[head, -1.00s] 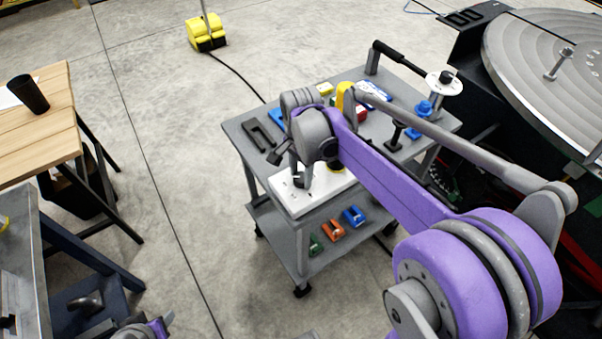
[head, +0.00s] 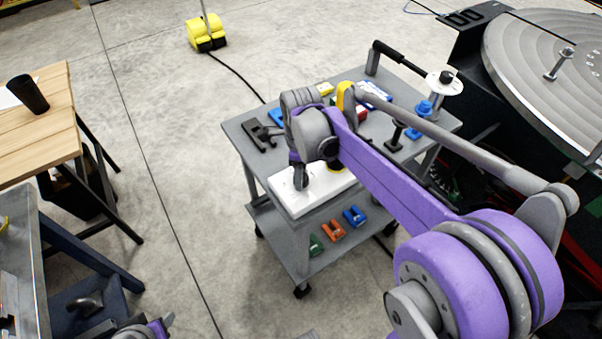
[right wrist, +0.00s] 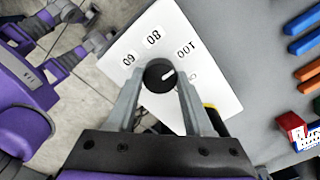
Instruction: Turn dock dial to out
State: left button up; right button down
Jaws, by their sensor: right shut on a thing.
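The dock dial is a round black knob (right wrist: 159,75) with a white pointer mark, on a white panel that also shows in the head view (head: 312,194). In the right wrist view the labels 60, 80 and 100 appear upside down around it. Another label to its right is partly hidden by a finger. The pointer aims right, slightly up, below the 100. My right gripper (right wrist: 157,88) is shut on the knob, a finger on each side. In the head view my right wrist hides the knob. Part of my left arm shows at the bottom left; its jaws are unclear.
The panel lies on a grey cart (head: 245,150) with black, yellow and blue items on top. Orange and blue blocks (head: 354,215) sit on its lower shelf. A large round positioner table (head: 550,60) stands at right, a wooden table (head: 40,120) at left.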

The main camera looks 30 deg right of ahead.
jog(key=m, duration=0.4)
jog(key=shift+m, duration=2.3)
jog(key=shift+c, duration=1.4)
grip_release()
notch_tip(320, 180, up, 11)
jog(key=shift+p, duration=0.3)
jog(key=shift+f, duration=0.1)
